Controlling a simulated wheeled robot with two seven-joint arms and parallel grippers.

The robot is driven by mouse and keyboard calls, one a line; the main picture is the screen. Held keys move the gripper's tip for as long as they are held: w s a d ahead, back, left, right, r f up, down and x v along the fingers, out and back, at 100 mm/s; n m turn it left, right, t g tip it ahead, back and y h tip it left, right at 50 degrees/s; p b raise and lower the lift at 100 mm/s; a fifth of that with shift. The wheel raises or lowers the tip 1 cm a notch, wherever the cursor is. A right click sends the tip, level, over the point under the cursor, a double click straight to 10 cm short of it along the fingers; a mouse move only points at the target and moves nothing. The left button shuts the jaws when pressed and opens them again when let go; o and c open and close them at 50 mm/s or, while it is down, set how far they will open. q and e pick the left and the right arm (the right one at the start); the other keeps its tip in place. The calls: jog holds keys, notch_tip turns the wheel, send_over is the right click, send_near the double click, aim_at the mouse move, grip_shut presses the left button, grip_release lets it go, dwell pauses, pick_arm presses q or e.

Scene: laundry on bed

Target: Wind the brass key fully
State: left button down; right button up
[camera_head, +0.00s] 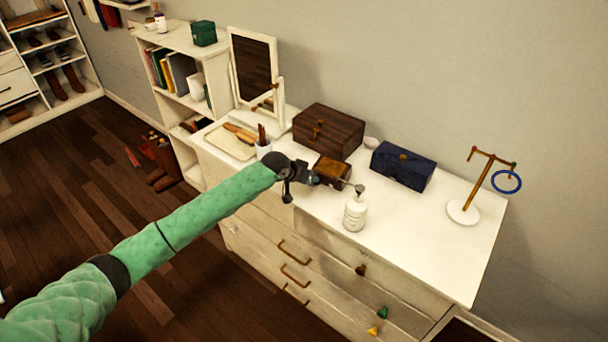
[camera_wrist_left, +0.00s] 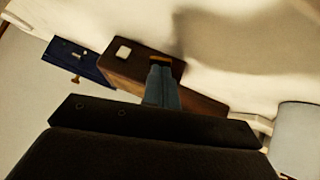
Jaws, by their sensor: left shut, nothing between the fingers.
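A small brown wooden box (camera_head: 332,170) sits on the white dresser top, right beside my left gripper (camera_head: 312,179). The box also shows in the left wrist view (camera_wrist_left: 125,68), with a small pale square on it. My left gripper (camera_wrist_left: 162,66) is shut with nothing held, its fingers pressed together in front of the box. A small brass-coloured piece (camera_wrist_left: 169,58) shows at the fingertips; it may be the brass key, but the fingers cover part of it and I cannot tell whether they touch it. In the head view no key is clear. My right gripper is not in view.
A larger dark box (camera_head: 328,132) and a blue box (camera_head: 402,166) stand behind. A brass stand (camera_head: 464,210) is at right. Clear room lies between bottle and stand.

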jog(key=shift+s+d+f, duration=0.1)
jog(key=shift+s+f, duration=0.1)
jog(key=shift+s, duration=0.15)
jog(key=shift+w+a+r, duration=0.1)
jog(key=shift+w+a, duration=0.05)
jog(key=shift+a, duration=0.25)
